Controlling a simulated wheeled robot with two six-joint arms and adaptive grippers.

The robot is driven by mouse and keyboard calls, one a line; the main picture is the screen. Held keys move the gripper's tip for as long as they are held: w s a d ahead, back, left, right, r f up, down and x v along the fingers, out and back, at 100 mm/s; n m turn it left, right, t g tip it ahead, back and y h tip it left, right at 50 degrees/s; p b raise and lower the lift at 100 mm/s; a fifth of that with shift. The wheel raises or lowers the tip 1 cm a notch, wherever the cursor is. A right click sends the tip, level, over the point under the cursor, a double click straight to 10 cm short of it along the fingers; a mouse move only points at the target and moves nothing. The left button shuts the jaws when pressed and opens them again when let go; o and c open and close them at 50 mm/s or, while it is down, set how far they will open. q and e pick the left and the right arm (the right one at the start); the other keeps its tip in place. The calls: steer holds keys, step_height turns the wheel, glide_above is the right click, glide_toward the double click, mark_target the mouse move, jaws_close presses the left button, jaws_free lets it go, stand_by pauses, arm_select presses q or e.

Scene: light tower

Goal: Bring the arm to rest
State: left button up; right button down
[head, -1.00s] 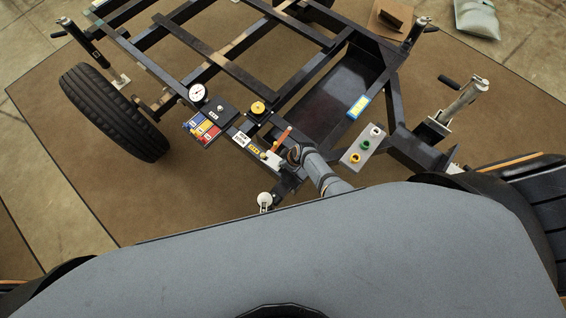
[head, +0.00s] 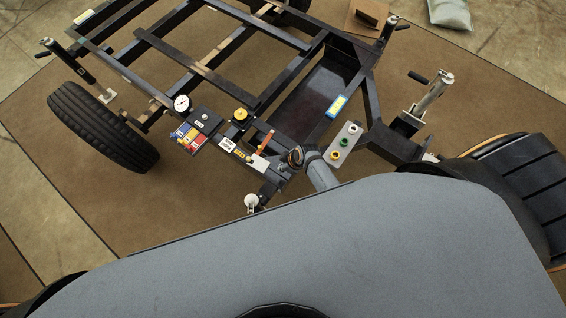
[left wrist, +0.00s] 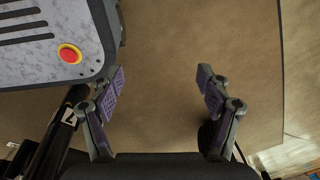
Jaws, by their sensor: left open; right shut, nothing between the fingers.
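My right gripper (head: 296,157) shows small and from above in the head view, at the end of my grey forearm. It is shut and empty, close to the front of the dark trailer frame (head: 190,82), just right of an orange-handled lever (head: 264,140). Whether it touches anything cannot be told. My left gripper (left wrist: 160,86) is open and empty in the left wrist view, its purple-padded fingers wide apart above the brown mat (left wrist: 160,40). My left arm does not show in the head view.
A control panel with coloured labels (head: 188,136), a gauge (head: 182,103), a yellow knob (head: 240,114) and a grey socket box (head: 344,142) sit on the frame front. A jack (head: 432,92) stands right, a tyre (head: 103,127) left.

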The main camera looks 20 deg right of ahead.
arm_select(q)
steer(key=shift+s+d+f, duration=0.1)
steer(key=shift+s+d, duration=0.3)
steer(key=shift+d, duration=0.3)
steer(key=shift+a, duration=0.1)
arm_select(e)
steer(key=shift+f, duration=0.1)
arm_select(q)
steer(key=shift+a, duration=0.2)
arm_select(e)
steer(key=s+d+f+m+h, duration=0.1)
steer(key=s+d+f+m, duration=0.2)
steer(key=s, duration=0.6)
steer(key=s+d+f+m+g+h, duration=0.1)
steer(key=s+d+f+m, duration=0.2)
steer(key=s+d+f, duration=0.4)
steer(key=s+d+f+m+h, duration=0.2)
steer(key=s+d+f, duration=0.3)
steer(key=s, duration=0.7)
steer(key=shift+s+d+m+g, duration=0.15)
steer(key=shift+d+m+g, duration=0.25)
steer(key=shift+d+m, duration=0.25)
